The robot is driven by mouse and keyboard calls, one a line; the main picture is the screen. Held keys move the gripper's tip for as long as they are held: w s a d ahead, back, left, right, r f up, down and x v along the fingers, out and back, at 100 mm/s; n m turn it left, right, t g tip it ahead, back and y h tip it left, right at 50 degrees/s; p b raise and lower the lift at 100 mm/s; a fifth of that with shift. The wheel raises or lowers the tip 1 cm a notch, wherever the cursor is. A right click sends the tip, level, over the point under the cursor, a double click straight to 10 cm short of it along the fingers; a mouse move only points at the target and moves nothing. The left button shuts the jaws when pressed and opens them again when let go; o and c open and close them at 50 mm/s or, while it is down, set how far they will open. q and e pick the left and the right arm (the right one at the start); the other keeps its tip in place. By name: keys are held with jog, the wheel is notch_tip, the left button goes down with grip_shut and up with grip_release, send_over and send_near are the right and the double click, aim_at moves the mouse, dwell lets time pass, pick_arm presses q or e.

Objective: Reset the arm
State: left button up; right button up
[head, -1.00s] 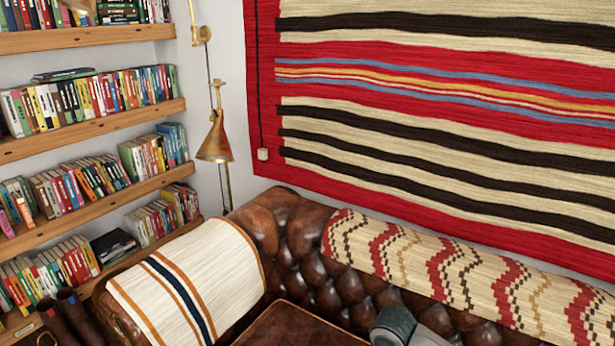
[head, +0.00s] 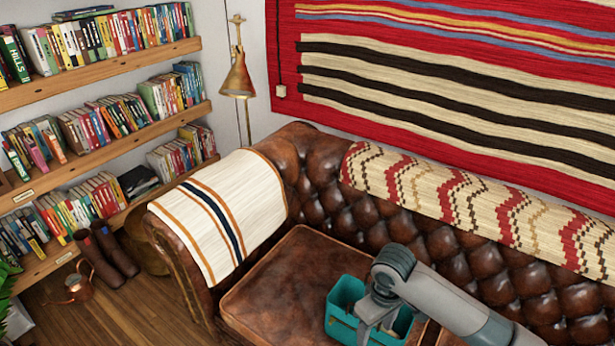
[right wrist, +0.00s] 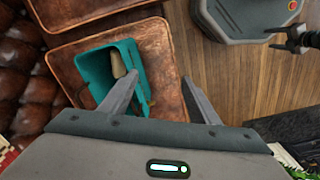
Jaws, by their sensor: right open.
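My right arm comes in from the right in the head view, over the sofa. Its gripper (head: 374,325) is in front of a teal open container and partly cut off by the lower edge. In the right wrist view the two fingers of my right gripper (right wrist: 160,80) are spread apart with nothing between them. They are above the sofa's front edge, with the left finger overlapping the container. My left gripper is not recognisable in either view.
The teal container (head: 340,318) stands on the brown leather sofa (head: 270,280) and holds a beige item (right wrist: 117,62). Bookshelves (head: 105,83) line the left wall.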

jog(key=s+a+f+m+t+y, duration=0.1)
jog(key=s+a+f+y, duration=0.15)
jog(key=s, duration=0.35)
jog(key=s+a+f+t+y, duration=0.1)
jog(key=s+a+f, duration=0.15)
jog(key=s, duration=0.35)
jog(key=s+d+r+m+t+h, duration=0.1)
jog(key=s+d+m+t+h, duration=0.2)
jog(key=s+d, duration=0.95)
notch_tip(320, 180, down, 28)
jog(key=s+a+r+g, duration=0.1)
jog(key=s+a+g, duration=0.1)
pick_arm(q)
jog(key=shift+s, duration=0.3)
pick_arm(e)
jog(key=s+d+f+g, duration=0.1)
jog(key=s+d+f, duration=0.2)
jog(key=s+f, duration=1.3)
notch_tip(320, 180, down, 2)
jog(key=shift+s+f, duration=0.15)
